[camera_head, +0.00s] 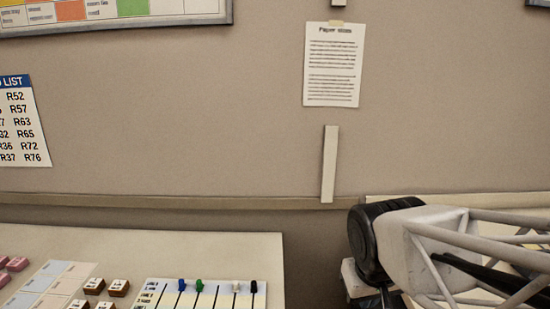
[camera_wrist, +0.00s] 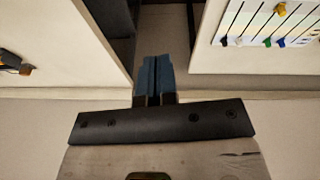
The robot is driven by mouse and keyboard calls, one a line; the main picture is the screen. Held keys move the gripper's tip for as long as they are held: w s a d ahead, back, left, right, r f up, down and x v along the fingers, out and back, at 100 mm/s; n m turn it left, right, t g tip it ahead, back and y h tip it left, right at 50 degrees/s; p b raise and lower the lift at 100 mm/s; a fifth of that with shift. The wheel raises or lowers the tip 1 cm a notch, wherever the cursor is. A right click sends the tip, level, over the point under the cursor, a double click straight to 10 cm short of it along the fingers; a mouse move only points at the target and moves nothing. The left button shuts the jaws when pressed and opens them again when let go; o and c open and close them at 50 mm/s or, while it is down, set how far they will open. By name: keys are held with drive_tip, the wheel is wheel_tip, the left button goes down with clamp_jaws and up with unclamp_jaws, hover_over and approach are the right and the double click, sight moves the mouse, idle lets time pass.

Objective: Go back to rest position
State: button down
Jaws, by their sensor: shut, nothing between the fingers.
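My gripper (camera_wrist: 154,77) shows in the wrist view with its two blue-grey fingers together and nothing between them. The fingers are over the dark gap between two pale surfaces, apart from any object. In the head view my arm (camera_head: 430,245) comes in from the lower right, in front of the wall. The fingertips are hidden or out of frame there.
A pale console (camera_head: 200,250) with a slider panel (camera_head: 205,295) and several buttons stands at the lower left. The slider panel also shows at the upper right of the wrist view (camera_wrist: 265,22). A paper notice (camera_head: 332,65) hangs on the wall, with free space before it.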

drive_tip(key=s+d+m, duration=0.1)
drive_tip(key=s+d, duration=0.1)
drive_tip(key=s, duration=0.4)
drive_tip(key=shift+d+m+g+y, duration=0.2)
drive_tip(key=shift+m+g+y, duration=0.1)
drive_tip(key=shift+g, duration=0.1)
drive_tip(key=shift+s, duration=0.1)
idle(0.6)
